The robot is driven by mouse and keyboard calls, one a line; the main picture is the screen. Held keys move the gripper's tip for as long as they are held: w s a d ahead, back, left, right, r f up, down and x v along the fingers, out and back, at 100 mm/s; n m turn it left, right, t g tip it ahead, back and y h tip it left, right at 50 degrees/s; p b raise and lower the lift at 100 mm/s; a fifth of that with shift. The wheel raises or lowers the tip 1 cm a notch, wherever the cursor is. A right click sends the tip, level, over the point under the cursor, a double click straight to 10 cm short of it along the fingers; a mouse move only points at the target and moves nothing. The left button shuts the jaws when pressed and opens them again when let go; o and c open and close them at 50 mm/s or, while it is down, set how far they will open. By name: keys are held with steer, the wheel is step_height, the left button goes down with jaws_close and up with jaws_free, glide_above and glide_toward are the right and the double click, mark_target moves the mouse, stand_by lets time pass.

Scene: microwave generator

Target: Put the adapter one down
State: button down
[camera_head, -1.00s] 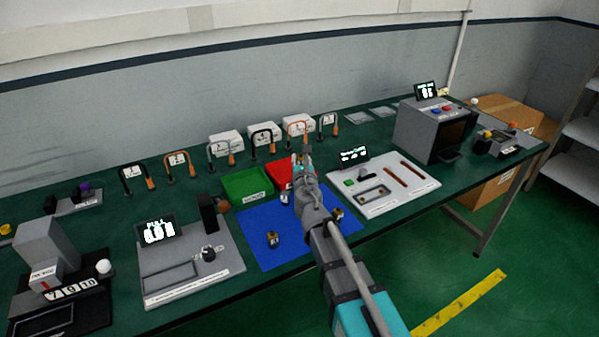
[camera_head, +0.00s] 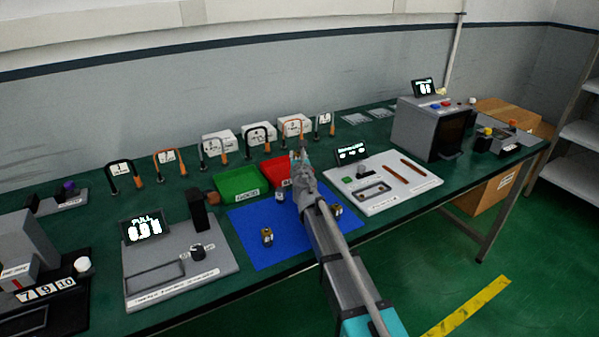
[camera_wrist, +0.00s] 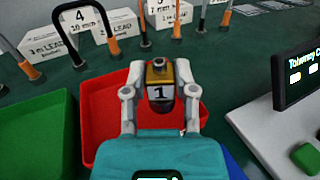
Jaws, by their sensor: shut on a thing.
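My gripper (camera_wrist: 160,92) is shut on adapter one (camera_wrist: 160,85), a small brass and dark piece with a white label reading 1, in the wrist view. In that view the adapter appears in front of the red tray (camera_wrist: 97,115); its height above the tray cannot be told. In the head view my gripper (camera_head: 301,160) is beside the red tray (camera_head: 272,172), and my arm hides part of the tray. The adapter is too small to make out there.
A green tray (camera_head: 238,182) stands left of the red one. Several small brass adapters (camera_head: 267,236) stand on the blue mat (camera_head: 246,216). A white fixture board (camera_head: 408,192) with a display lies to the right. Numbered lead hooks (camera_head: 215,152) and white boxes stand behind.

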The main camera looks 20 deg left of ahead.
steer(key=shift+w+f, duration=0.25)
steer(key=shift+w+a+f+b, duration=0.2)
steer(key=shift+w+f+b, duration=0.25)
steer(key=shift+f+b, duration=0.3)
steer(key=shift+s+f+b, duration=0.1)
steer(key=shift+f+b, duration=1.15)
steer(key=shift+b, duration=0.1)
steer(key=shift+f, duration=0.15)
steer(key=shift+c, duration=2)
jaws_free()
steer(key=shift+r, duration=0.25)
steer(key=v, duration=1.2)
